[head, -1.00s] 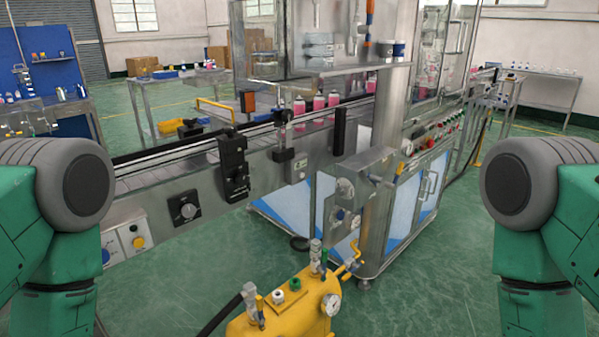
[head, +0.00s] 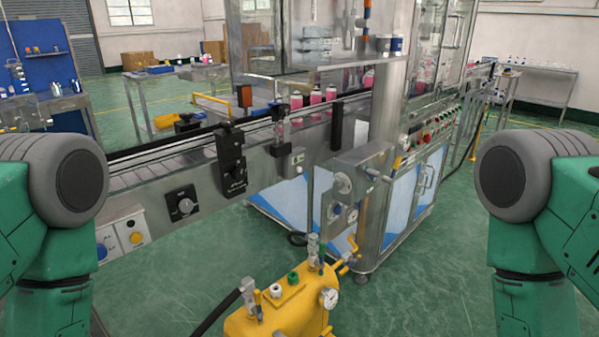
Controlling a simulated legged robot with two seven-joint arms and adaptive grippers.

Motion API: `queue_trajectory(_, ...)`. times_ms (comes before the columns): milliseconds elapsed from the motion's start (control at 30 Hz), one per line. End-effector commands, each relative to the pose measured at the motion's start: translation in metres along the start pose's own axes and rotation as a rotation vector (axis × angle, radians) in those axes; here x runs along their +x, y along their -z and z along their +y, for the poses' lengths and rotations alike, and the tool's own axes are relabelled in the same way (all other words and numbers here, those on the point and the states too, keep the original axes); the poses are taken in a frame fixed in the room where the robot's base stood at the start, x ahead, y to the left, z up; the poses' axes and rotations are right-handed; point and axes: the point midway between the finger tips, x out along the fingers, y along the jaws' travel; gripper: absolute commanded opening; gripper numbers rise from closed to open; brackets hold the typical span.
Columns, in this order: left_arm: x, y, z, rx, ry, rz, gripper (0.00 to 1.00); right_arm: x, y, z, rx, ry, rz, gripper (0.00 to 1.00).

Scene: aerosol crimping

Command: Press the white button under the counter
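I cannot clearly make out a white button under a counter. A control panel (head: 432,132) with several small coloured buttons and knobs runs along the front edge of the crimping machine's cabinet. These buttons are too small to tell apart surely. A grey-white button box (head: 121,236) hangs at the conveyor's near left end, with a blue button (head: 101,251) and a yellow button (head: 136,238). Only upper parts of my two arms show, at the left and right edges; both grippers are out of view.
The conveyor (head: 150,163) carries several pink cans (head: 316,97) into the machine. A yellow tank (head: 282,312) with a gauge and hose stands on the floor close in front. Green floor (head: 430,285) is free right of the tank. A blue workbench (head: 48,80) stands far left.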

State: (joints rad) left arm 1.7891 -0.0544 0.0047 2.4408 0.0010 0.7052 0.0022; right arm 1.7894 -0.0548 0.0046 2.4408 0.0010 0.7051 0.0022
Motion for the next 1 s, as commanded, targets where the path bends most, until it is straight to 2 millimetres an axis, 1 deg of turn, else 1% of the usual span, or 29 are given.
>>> queue_trajectory(33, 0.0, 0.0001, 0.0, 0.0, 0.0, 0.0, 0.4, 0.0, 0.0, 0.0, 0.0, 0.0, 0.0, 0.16)
queue_trajectory(67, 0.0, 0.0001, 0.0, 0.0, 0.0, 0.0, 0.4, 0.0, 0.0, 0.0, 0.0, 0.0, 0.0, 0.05)
queue_trajectory(100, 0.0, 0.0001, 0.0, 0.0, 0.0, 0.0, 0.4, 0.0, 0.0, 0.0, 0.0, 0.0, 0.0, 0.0)
queue_trajectory(1000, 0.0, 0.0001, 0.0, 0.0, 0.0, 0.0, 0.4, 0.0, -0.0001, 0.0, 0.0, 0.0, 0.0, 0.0)
